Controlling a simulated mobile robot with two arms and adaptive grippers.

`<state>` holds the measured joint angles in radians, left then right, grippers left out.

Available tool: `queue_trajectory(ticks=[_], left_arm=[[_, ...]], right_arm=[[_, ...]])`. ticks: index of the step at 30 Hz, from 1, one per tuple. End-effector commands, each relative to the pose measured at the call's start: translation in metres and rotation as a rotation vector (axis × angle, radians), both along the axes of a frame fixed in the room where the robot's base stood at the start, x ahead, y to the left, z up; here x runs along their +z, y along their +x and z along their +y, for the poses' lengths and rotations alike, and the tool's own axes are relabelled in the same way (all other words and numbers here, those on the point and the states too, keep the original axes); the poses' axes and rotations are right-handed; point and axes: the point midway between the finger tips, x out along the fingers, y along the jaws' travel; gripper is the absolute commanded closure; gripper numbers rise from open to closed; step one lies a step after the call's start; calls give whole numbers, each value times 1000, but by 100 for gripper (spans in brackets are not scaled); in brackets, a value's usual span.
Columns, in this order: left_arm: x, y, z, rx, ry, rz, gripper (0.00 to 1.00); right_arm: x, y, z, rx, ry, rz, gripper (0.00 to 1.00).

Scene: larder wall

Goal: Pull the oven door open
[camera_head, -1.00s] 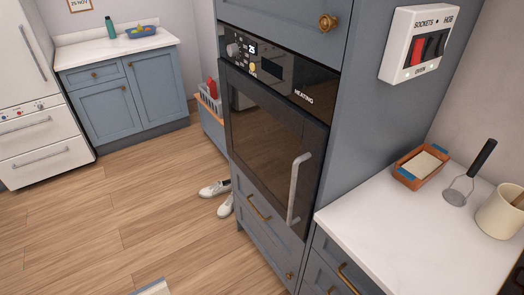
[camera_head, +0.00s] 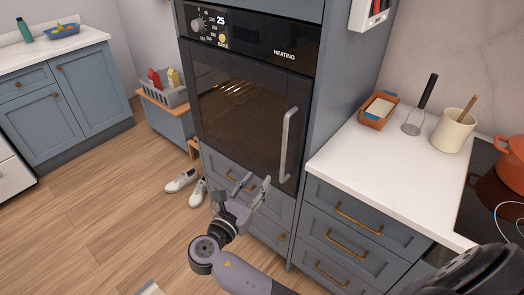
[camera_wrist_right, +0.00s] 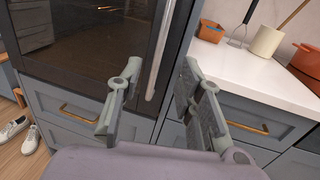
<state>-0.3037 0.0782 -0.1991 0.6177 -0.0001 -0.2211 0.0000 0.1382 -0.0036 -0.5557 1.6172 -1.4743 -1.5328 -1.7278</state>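The oven (camera_head: 247,95) is built into a blue-grey tall cabinet, and its dark glass door is shut. Its upright silver handle (camera_head: 288,145) is on the right side of the door. My right gripper (camera_head: 255,186) is open and empty, in front of the drawer below the oven, below and left of the handle in the head view. In the right wrist view the handle (camera_wrist_right: 159,50) shows beyond and between the spread fingers, apart from them as far as I can tell. My left gripper is not in view.
A white worktop (camera_head: 375,160) with drawers stands right of the oven. It holds an orange tray (camera_head: 378,110), a masher (camera_head: 419,112), a cream pot (camera_head: 453,131) and a red pan (camera_head: 512,165) on a hob. White shoes (camera_head: 181,181) lie on the floor at left.

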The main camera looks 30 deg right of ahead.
Motion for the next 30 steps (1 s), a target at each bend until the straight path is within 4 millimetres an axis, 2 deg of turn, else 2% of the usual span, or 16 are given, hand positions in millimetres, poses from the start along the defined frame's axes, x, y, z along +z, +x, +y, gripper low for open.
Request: queue_trajectory(ticks=[2, 7, 21, 30], left_arm=[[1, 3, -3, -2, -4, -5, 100], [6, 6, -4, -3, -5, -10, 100], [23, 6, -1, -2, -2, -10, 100], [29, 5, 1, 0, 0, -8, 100]], right_arm=[[10, -2, -3, -17, -21, -5, 66], [13, 9, -19, -20, -27, -4, 66], [13, 65, -103, -19, -25, -2, 66], [11, 90, -139, -16, -23, -2, 66]])
